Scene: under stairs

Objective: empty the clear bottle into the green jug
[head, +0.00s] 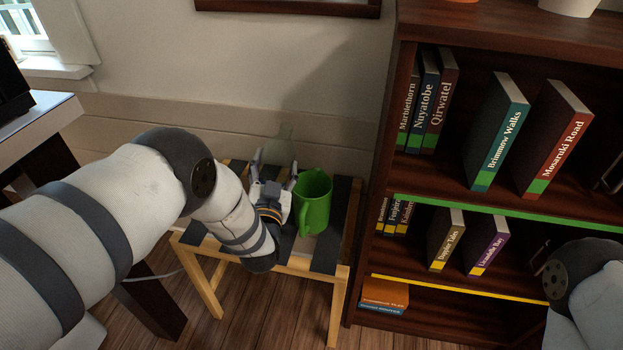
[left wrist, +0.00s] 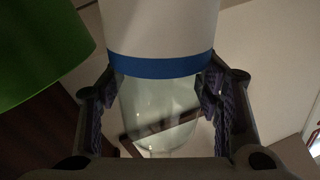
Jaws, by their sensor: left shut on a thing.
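The green jug (head: 313,203) stands on a slatted wooden stand, its handle toward the viewer. My left gripper (head: 275,174) is just left of the jug, shut on the clear bottle (head: 279,150). The bottle is faint against the wall in the head view, and its tilt is hard to tell there. In the left wrist view the clear bottle (left wrist: 160,105) lies between both fingers (left wrist: 160,95), with a white part and a blue band. The jug (left wrist: 40,45) fills the upper left corner there. I cannot see inside the jug. My right gripper is out of view.
The stand (head: 300,268) has dark slats and a pale wooden frame. A dark bookcase (head: 384,180) with several books rises close on its right. A white-topped table (head: 40,112) is at the left. The wall is close behind the stand.

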